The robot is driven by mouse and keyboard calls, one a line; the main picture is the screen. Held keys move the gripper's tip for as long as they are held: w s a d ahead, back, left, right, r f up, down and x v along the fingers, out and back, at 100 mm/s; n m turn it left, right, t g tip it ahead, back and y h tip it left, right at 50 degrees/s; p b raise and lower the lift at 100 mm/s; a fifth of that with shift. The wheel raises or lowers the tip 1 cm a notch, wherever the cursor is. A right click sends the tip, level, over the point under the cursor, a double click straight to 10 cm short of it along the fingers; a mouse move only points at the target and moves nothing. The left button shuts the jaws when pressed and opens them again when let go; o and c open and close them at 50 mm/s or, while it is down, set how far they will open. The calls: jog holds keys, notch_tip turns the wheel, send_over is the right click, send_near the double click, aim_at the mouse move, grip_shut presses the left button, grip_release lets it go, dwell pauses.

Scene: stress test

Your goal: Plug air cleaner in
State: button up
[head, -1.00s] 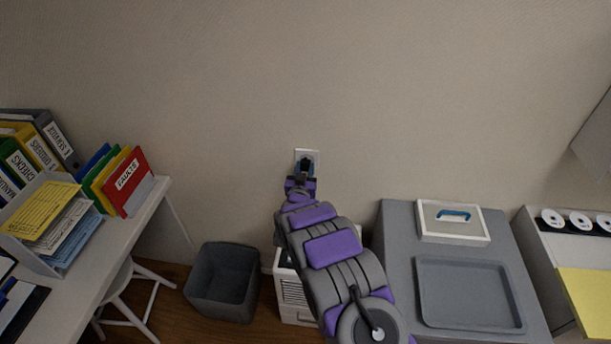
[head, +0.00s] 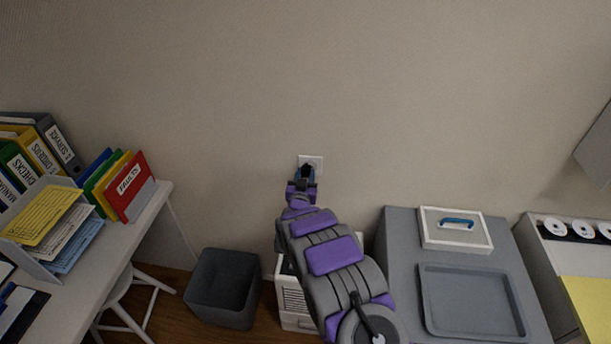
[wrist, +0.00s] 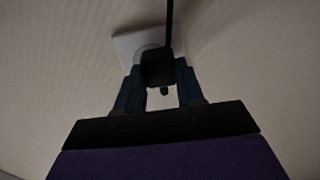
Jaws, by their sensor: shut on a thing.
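The white wall outlet (head: 317,160) is on the beige wall ahead, and it also shows in the wrist view (wrist: 124,46). My gripper (head: 304,178) is in front of it. In the wrist view my gripper (wrist: 160,78) is shut on a black plug (wrist: 157,66) with its cord running upward. The plug is in front of the outlet and overlaps its round socket; I cannot tell whether its pins are inside. The white air cleaner (head: 293,300) stands on the floor below, partly hidden behind my arm.
A dark grey bin (head: 224,287) stands left of the air cleaner. A white desk (head: 150,215) with folders and papers is at the left. A grey cabinet (head: 400,270) with a tray (head: 470,300) and a white box (head: 455,238) is at the right. The wall around the outlet is clear.

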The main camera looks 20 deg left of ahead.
jog(key=shift+d+r, duration=0.3)
jog(key=shift+d, duration=0.35)
dwell(0.5)
jog(key=shift+a, duration=0.2)
jog(key=shift+d+p, duration=0.1)
jog(key=shift+p, duration=0.3)
jog(key=shift+w, duration=0.55)
dwell(0.5)
jog(key=o, duration=1.1)
jog(key=shift+c, duration=0.2)
jog(key=p+v, duration=0.3)
jog(key=v, duration=1.4)
jog(key=shift+s+a, duration=0.15)
jog(key=shift+a, duration=0.1)
